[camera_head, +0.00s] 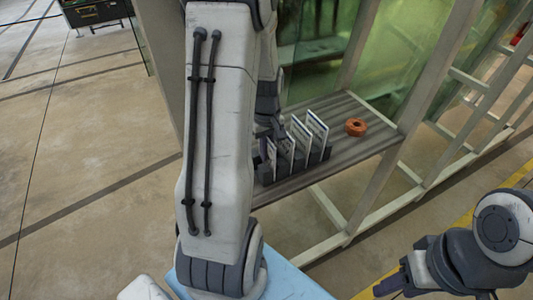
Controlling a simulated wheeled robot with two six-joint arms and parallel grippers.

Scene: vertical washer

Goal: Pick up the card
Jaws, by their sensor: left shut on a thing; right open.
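Several thin white cards (318,128) stand upright in a dark slotted rack (324,153) on the grey shelf. My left arm crosses the middle of the view, and its gripper (270,132) is at the left end of the rack. It is shut on the leftmost card (271,153), which is partly hidden by the gripper and arm. The card's lower edge is too small to tell whether it is clear of the rack. My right gripper (384,288) is open and empty at the bottom right, away from the shelf.
An orange-brown ring (356,126) lies on the shelf (372,146) to the right of the rack. Metal frame posts (392,95) and greenish glass panels stand around the shelf. A light blue surface (290,284) is at the bottom. The floor at left is open.

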